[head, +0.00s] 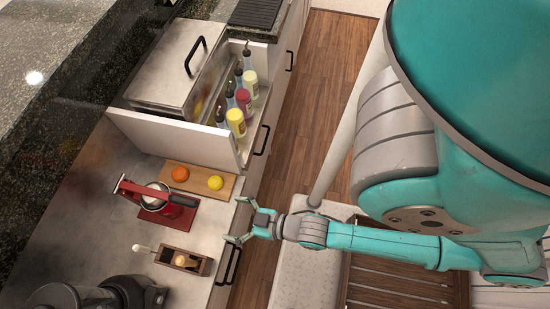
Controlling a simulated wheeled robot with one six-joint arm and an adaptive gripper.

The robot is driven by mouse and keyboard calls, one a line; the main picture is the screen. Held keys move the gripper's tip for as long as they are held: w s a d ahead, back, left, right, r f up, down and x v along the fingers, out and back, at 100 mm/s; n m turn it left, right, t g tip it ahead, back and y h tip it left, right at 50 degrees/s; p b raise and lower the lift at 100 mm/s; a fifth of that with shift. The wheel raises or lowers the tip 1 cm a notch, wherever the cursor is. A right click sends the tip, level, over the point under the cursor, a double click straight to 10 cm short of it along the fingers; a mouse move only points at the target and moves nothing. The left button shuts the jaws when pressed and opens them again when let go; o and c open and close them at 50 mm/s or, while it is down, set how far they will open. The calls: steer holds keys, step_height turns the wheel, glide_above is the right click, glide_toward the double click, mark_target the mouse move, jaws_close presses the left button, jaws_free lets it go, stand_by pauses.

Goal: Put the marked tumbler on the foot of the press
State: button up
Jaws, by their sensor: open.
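A red press (130,187) with a long lever stands on the metal counter at the left. A pale round cup-like part sits within it; I cannot tell whether it is part of the press or a tumbler. The red foot (178,218) spreads flat on the counter below it. I cannot make out a marked tumbler anywhere in this view. My gripper (246,221) is open and empty, its fingers pointing left. It is at the counter's front edge, to the right of the press and apart from it.
A wooden board (198,174) with an orange (180,174) and a lemon (215,183) lies behind the press. A wooden box (170,257) lies in front. Several bottles stand in a rack (247,145). A dark machine (100,298) is at the bottom left. Bare counter lies left of the box.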

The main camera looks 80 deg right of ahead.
steer(key=s+r, duration=1.2)
steer(key=r, duration=0.1)
steer(key=shift+s, duration=0.2)
stand_by(0.6)
